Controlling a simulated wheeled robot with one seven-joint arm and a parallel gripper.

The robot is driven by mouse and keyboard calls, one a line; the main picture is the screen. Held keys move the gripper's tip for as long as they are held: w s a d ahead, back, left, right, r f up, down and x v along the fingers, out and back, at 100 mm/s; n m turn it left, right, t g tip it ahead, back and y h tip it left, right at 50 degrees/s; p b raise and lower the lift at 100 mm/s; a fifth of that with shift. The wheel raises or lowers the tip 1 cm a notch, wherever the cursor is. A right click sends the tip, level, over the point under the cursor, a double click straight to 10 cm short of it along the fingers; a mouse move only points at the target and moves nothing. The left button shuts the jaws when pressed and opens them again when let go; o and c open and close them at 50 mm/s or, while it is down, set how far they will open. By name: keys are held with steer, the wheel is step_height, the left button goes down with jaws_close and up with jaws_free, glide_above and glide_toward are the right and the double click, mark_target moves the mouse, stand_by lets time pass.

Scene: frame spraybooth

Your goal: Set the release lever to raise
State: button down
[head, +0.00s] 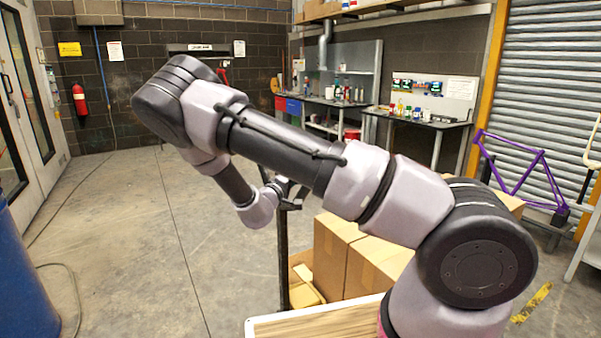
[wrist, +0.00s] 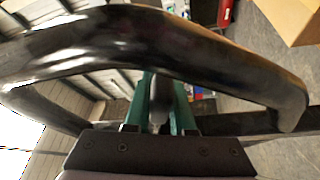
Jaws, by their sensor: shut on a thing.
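The release lever (wrist: 159,88) shows in the wrist view as a small grey piece between the green fingers of my gripper (wrist: 163,98). My gripper is shut on it. A thick glossy black handle loop (wrist: 130,40) crosses the wrist view in front of the fingers and hides part of the lever and fingertips. In the head view, my gripper (head: 287,190) is at the top of a dark upright post (head: 282,255). The lever is too small to make out there, so its setting cannot be told.
Cardboard boxes (head: 335,252) stand just right of the post. A white-edged wooden surface (head: 318,324) is at the bottom. A purple bike frame (head: 515,170) stands at right, a blue drum (head: 20,280) at left. The floor left of the post is open.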

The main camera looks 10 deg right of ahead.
steer(key=c, duration=0.8)
jaws_free()
steer(key=shift+o, duration=0.2)
steer(key=v, duration=1.1)
steer(key=shift+f, duration=0.1)
